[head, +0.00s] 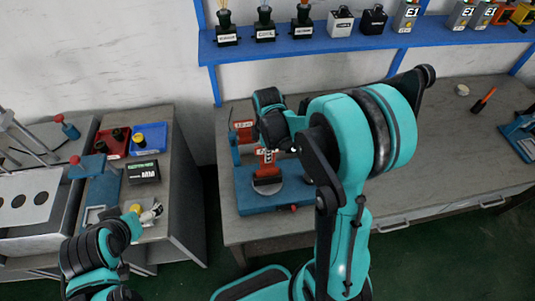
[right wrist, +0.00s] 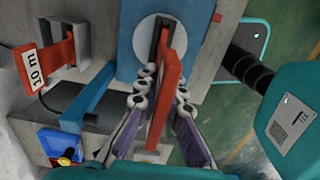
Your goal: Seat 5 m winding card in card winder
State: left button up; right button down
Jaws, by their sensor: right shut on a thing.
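My right gripper (right wrist: 160,100) is shut on a red winding card (right wrist: 168,90), seen edge-on between its fingers. The card's label is not readable in the right wrist view. In the head view the card (head: 267,157) is upright over the round grey disc (head: 268,188) of the blue card winder (head: 248,201). Its lower end is at the dark holder on the disc; I cannot tell whether it is fully inside. The disc also shows in the right wrist view (right wrist: 147,44). My left gripper (head: 150,212) is low at the left by the side bench; its opening is unclear.
A red card marked 10 m (right wrist: 38,75) stands in a grey holder beside the winder. The blue shelf (head: 300,47) with small tools and boxes runs along the wall. The side bench holds a red bin (head: 113,143) and a blue bin (head: 150,137).

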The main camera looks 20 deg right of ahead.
jog(key=shift+f+b, duration=1.4)
jog(key=shift+f, duration=0.25)
jog(key=c, duration=1.6)
grip_release()
notch_tip(320, 180, up, 12)
jog(key=shift+r, duration=0.1)
